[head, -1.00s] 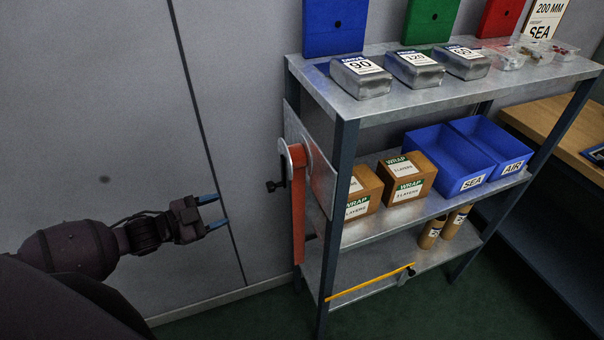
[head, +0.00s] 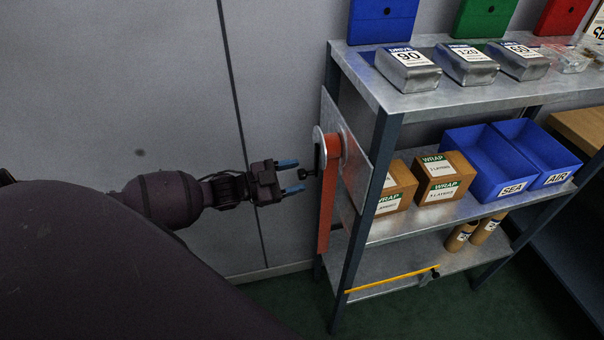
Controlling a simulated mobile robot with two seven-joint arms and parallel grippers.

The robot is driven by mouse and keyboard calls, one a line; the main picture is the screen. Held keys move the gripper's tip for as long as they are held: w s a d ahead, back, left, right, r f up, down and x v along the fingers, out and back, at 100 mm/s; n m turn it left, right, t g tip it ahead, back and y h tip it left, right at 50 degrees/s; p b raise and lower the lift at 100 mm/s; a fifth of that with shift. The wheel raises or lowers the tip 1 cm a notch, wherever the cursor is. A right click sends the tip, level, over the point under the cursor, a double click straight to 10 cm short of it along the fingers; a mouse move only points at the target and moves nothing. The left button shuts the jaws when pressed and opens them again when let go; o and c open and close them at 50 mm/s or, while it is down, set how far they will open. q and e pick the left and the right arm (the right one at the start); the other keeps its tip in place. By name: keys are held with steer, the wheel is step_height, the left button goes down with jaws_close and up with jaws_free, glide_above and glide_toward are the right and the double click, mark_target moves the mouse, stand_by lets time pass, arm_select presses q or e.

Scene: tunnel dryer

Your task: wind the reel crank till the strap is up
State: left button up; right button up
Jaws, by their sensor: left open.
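The reel (head: 332,146) is mounted on a metal plate (head: 347,150) at the left end of the shelf unit. An orange strap (head: 326,208) hangs down from it to about the lower shelf. The black crank knob (head: 304,174) sticks out to the left of the reel. My left gripper (head: 295,176) is open, its two blue-tipped fingers pointing right at the knob. The knob appears between or just beyond the fingertips; I cannot tell whether they touch. My right gripper is not in view.
The shelf unit's blue front post (head: 366,210) stands just right of the strap. The shelves hold metal blocks (head: 408,70), wrap boxes (head: 441,177), blue bins (head: 489,165) and brown rolls (head: 461,235). A yellow strip (head: 392,279) runs along the lower shelf. The wall to the left is bare.

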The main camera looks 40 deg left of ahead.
arm_select(q)
steer(key=shift+x, duration=1.15)
steer(key=shift+c, duration=0.3)
jaws_close()
